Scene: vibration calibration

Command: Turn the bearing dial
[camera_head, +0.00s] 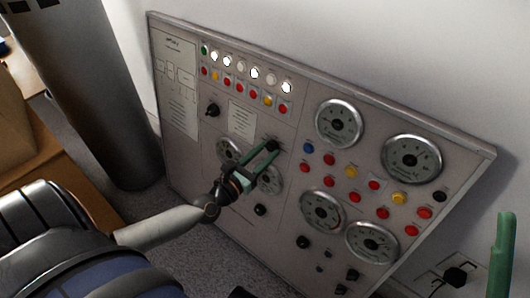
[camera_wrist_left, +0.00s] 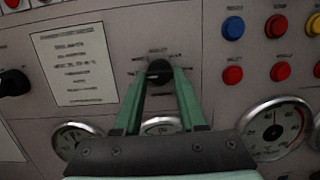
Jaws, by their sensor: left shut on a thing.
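Round gauges (camera_head: 339,123) surround the work area, and one small gauge is partly behind my left gripper. Rows of coloured buttons (camera_head: 352,171) lie to the right. Another black knob (camera_head: 212,110) sits left of the label sheet. A dark column (camera_head: 95,90) stands left of the panel.

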